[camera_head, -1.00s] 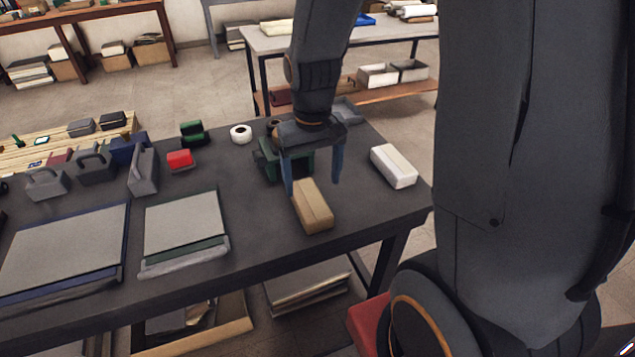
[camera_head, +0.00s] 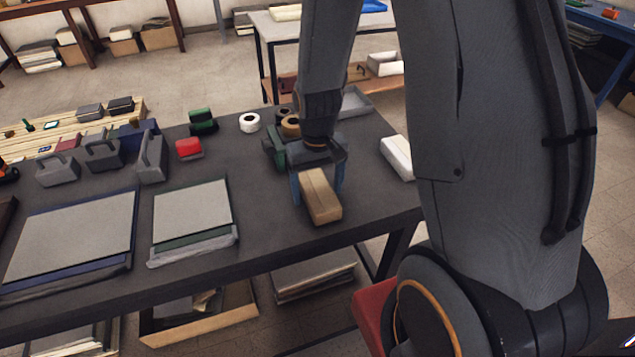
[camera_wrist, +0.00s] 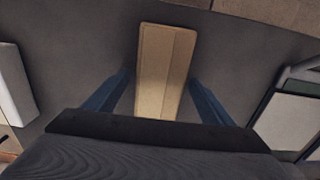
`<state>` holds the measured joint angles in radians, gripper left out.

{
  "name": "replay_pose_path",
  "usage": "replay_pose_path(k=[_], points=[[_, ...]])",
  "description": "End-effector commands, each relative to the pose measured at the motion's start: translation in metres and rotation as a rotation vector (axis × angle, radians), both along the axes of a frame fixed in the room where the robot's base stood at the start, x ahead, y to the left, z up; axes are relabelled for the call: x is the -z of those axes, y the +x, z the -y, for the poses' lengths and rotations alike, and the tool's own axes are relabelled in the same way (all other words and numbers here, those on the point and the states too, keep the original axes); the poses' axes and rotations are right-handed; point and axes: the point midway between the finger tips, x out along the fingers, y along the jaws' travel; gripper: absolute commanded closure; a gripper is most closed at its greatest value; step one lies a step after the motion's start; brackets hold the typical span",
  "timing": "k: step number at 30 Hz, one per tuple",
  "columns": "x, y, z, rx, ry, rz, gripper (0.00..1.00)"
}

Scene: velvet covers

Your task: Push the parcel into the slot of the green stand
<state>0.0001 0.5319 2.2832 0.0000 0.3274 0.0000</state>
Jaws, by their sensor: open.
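The parcel (camera_head: 321,198), a tan cardboard box, lies flat on the dark table near its front edge. My gripper (camera_head: 318,190) is open, with its blue fingers low on either side of the parcel's far part. In the wrist view my gripper (camera_wrist: 159,77) has the parcel (camera_wrist: 166,50) between its fingers, with a gap visible on both sides. The green stand (camera_head: 273,148) is behind my gripper, mostly hidden by it. Its slot cannot be seen.
A white box (camera_head: 396,157) lies to the right, and a grey tray (camera_head: 355,103) is at the back. Tape rolls (camera_head: 250,122), a red block (camera_head: 189,148) and a flat panel with a green edge (camera_head: 192,213) are to the left. The table between panel and parcel is clear.

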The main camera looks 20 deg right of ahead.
Motion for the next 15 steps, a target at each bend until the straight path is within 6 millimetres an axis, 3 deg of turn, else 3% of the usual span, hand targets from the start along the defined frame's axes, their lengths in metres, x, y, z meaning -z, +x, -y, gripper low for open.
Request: replay_pose_path(k=[6, 15], points=[[0.0001, 0.0003, 0.0000, 0.000, 0.000, 0.001, 0.23], [-0.0001, 0.0003, 0.0000, 0.000, 0.000, 0.001, 0.74]])
